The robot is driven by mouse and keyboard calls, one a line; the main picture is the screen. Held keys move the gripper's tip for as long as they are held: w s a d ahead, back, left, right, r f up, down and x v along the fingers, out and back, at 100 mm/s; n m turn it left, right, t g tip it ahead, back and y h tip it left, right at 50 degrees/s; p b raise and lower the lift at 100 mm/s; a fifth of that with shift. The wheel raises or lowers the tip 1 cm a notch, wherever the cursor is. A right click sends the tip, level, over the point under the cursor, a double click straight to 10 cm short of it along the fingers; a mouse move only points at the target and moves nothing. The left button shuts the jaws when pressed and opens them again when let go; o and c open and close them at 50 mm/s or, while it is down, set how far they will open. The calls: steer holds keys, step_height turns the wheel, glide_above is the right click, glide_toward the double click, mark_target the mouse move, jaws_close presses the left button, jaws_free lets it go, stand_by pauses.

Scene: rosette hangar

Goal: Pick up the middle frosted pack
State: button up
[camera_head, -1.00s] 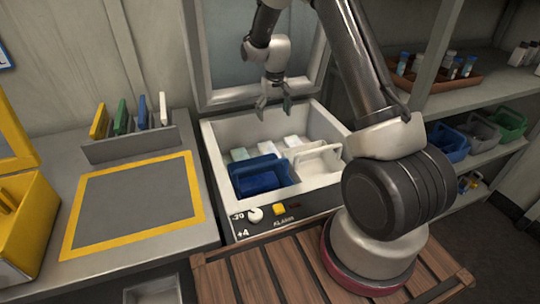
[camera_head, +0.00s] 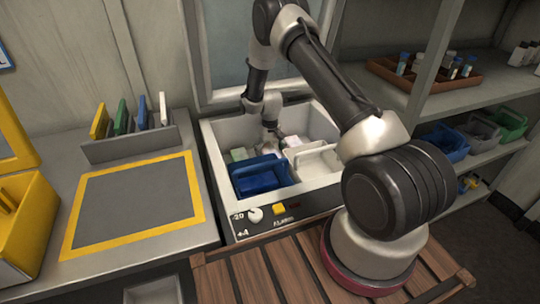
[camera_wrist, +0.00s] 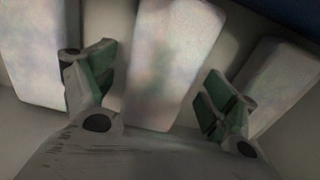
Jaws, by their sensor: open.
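Three pale frosted packs lie in a row in the open white chest, along its far side. In the wrist view the middle frosted pack (camera_wrist: 170,60) lies between my gripper's two green-padded fingers (camera_wrist: 160,95), with a gap visible on each side. The other packs show at the left (camera_wrist: 32,60) and right (camera_wrist: 275,85) of that view. In the head view my gripper (camera_head: 270,139) is open, pointing down inside the chest (camera_head: 221,136), and hides most of the middle pack. One outer pack (camera_head: 238,154) and the other (camera_head: 292,141) show either side of it.
A blue bin (camera_head: 260,181) and a white handled bin (camera_head: 319,164) stand in front of the packs. The chest's walls surround my gripper closely. A yellow-bordered mat (camera_head: 135,208) on the left counter is empty, with a rack of coloured panels (camera_head: 130,147) behind it.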

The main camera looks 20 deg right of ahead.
steer(key=shift+f, duration=0.15)
steer(key=c, duration=1.3)
